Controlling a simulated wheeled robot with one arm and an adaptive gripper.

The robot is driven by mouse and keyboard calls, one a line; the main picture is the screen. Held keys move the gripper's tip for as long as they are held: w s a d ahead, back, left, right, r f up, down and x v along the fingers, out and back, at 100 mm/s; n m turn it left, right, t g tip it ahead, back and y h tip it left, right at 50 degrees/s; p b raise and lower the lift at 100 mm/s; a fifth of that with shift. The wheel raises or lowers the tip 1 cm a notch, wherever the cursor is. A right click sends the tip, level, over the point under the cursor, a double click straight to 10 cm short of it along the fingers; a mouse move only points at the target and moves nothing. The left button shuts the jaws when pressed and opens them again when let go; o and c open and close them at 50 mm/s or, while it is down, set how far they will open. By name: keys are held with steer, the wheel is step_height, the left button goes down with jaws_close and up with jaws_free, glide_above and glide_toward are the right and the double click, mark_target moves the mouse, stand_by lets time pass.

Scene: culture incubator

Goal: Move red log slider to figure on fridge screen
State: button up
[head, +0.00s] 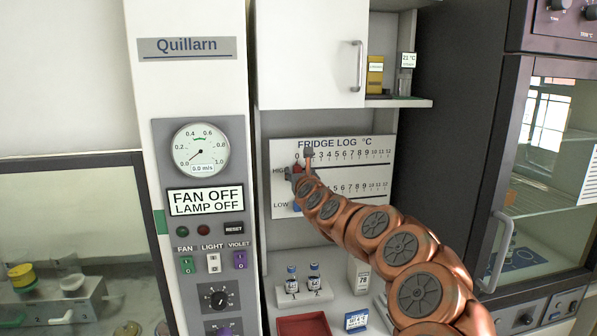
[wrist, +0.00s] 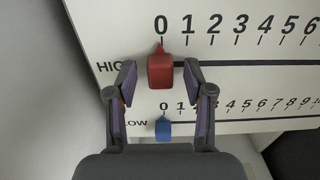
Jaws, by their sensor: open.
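The red log slider (wrist: 160,72) sits at 0 on the HIGH row of the white fridge log board (head: 345,150); it also shows small in the head view (head: 298,167). Its pointer tip is just under the 0. My gripper (wrist: 159,78) is open, with one finger to each side of the red slider and visible gaps between. In the head view my gripper (head: 299,163) is at the board's left end. The blue slider (wrist: 163,128) is at 0 on the LOW row. I cannot tell which display is the fridge screen; a small one (head: 408,60) reads 21 °C.
A white cabinet door (head: 310,55) is above the board. Below stand a rack with two vials (head: 302,290), a white box marked 78 (head: 362,277), a blue-and-white display (head: 356,320) and a red tray (head: 303,325). A dark glass-fronted unit (head: 540,180) is at right.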

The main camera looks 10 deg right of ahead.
steer(key=shift+w+r, duration=0.1)
steer(key=shift+w, duration=0.05)
jaws_close()
stand_by(0.5)
